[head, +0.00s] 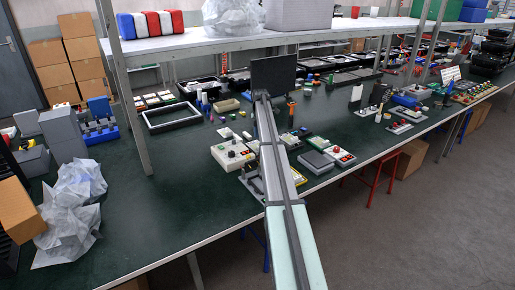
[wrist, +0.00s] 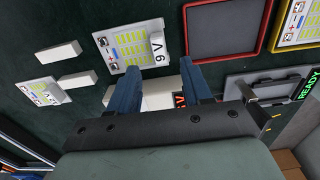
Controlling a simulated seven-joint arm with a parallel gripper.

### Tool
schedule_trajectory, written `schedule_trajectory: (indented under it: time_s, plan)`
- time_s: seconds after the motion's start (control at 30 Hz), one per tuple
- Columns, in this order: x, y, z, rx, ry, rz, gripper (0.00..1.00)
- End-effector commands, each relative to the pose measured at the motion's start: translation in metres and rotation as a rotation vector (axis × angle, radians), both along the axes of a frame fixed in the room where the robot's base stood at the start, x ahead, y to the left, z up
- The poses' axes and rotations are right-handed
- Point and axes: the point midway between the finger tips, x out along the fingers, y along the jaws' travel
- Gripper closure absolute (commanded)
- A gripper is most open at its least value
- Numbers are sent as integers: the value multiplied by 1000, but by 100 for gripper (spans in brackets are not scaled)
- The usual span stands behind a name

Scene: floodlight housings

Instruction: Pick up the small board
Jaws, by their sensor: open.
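In the wrist view, a small white board (wrist: 43,92) with a yellow-green grid and battery-like marks lies at the left on the dark green surface. A larger similar board (wrist: 118,45) with a white block marked "9 V" (wrist: 156,45) lies at upper middle. I cannot tell for sure which one is the small board. My gripper (wrist: 158,78) is open, its two blue fingers apart, with the left fingertip over the lower part of the larger board. The small left board is well left of the fingers. Nothing is visibly held. In the head view I cannot make out the gripper.
In the wrist view, white blocks (wrist: 59,52) lie near the boards; a red-rimmed dark tray (wrist: 265,22) and a yellow-rimmed board (wrist: 291,22) are upper right. A grey device with a "READY" display (wrist: 309,86) is at right. In the head view, crumpled plastic (head: 70,213) lies left on the bench.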

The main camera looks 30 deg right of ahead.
Motion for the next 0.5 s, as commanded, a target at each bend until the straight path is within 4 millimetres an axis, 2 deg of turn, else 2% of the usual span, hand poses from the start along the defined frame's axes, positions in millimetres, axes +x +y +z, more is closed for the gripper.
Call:
schedule_trajectory:
  time_s: [0.17,0.5]
  plan:
    - [0,-2,-10,0,0,0,51]
    - [0,-4,-50,0,0,0,51]
